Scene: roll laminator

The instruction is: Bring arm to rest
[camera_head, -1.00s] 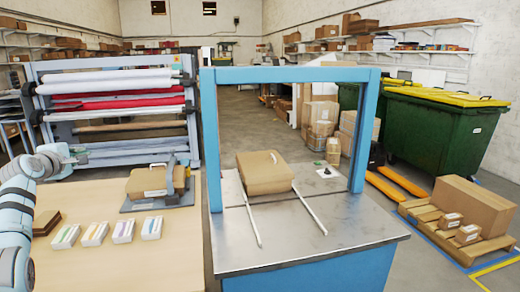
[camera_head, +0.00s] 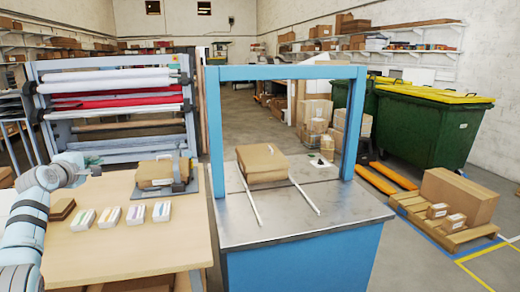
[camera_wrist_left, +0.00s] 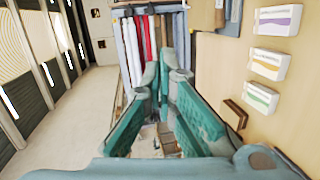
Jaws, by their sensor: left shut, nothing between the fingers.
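My left arm (camera_head: 27,222) comes in from the left edge of the head view, beside the wooden table. Its gripper (camera_head: 97,163) is over the table's back left part, in front of the roll laminator (camera_head: 115,85). In the left wrist view the two green fingers of the gripper (camera_wrist_left: 164,65) are together with nothing between them. My right arm and gripper are not in view.
The wooden table (camera_head: 120,250) holds several small white boxes (camera_head: 135,215), a brown stack (camera_head: 61,209) and a carton on a grey stand (camera_head: 160,172). A blue-framed metal bench (camera_head: 290,220) holds another carton (camera_head: 262,162).

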